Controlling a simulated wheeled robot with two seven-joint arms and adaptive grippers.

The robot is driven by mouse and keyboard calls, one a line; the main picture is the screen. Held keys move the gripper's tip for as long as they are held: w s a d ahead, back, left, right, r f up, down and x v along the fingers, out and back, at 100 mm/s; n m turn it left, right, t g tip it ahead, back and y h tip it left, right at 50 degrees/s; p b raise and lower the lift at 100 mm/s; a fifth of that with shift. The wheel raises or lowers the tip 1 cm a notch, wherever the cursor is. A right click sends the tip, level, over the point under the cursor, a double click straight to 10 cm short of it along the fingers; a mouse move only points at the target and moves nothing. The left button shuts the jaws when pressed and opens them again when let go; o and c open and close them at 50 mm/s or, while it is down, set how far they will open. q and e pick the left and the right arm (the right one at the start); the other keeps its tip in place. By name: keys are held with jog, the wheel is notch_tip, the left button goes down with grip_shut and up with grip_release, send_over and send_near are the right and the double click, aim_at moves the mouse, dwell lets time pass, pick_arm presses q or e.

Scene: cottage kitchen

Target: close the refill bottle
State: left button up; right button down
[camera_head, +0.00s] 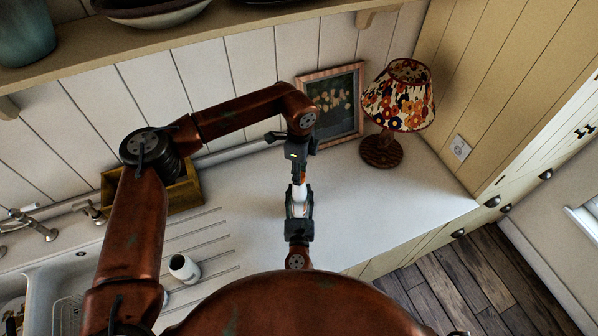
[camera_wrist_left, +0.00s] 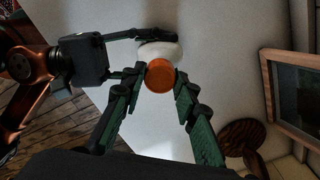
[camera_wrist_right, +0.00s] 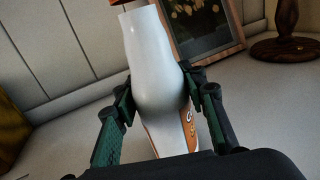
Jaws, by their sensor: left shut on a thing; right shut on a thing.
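The white refill bottle (camera_head: 299,196) with an orange printed label stands upright above the counter in the head view. My right gripper (camera_head: 299,212) is shut around its body; the right wrist view shows the bottle (camera_wrist_right: 153,65) between both fingers. The round orange cap (camera_wrist_left: 160,75) is between the fingertips of my left gripper (camera_wrist_left: 162,80), which comes down from above and is shut on it.
A floral lamp (camera_head: 400,97) and a framed picture (camera_head: 335,105) stand at the back wall. A wooden box (camera_head: 184,191) is behind my left arm. The counter to the right is clear.

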pick_arm(q)
jog(key=shift+f, duration=0.55)
dwell(0.4)
